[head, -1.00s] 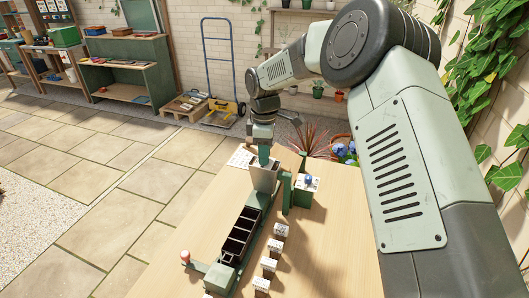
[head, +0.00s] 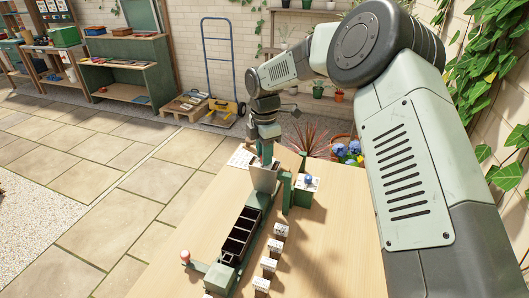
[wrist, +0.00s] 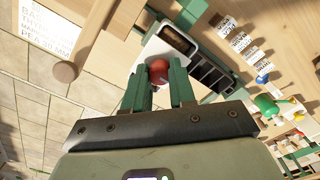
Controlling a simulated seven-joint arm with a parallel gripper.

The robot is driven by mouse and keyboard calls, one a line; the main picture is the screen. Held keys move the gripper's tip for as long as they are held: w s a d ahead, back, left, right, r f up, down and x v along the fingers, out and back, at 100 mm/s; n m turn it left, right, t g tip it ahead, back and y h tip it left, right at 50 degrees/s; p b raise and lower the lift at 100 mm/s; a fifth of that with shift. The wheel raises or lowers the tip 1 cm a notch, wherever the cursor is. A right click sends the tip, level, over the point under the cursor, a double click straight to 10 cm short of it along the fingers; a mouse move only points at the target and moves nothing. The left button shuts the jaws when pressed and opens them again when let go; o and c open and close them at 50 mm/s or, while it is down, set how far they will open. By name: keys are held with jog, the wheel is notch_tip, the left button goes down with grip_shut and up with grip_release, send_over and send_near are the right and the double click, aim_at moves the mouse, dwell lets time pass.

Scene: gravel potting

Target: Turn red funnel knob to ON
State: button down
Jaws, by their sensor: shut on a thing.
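The red funnel knob (wrist: 158,72) sits between my two green fingertips in the wrist view. My gripper (wrist: 159,88) is shut on it from both sides. The knob belongs to the pale grey funnel box (wrist: 178,38), whose open dark top shows just beyond it. In the head view my gripper (head: 266,158) points down at the funnel box (head: 265,178), above one end of the green trough. The knob is hidden there by the fingers. I cannot read an ON mark in either view.
The green trough (head: 222,273) with dark compartments runs along the wooden table (head: 330,245). Several small labelled blocks (head: 269,264) stand to its right. A green stand with a blue ball (head: 308,179) is close to the funnel's right. A red-topped post (head: 185,256) stands at the near left.

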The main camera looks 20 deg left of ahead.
dwell(0.3)
jog(key=c, duration=0.9)
grip_release()
notch_tip(320, 180, up, 11)
jog(key=shift+f, duration=0.1)
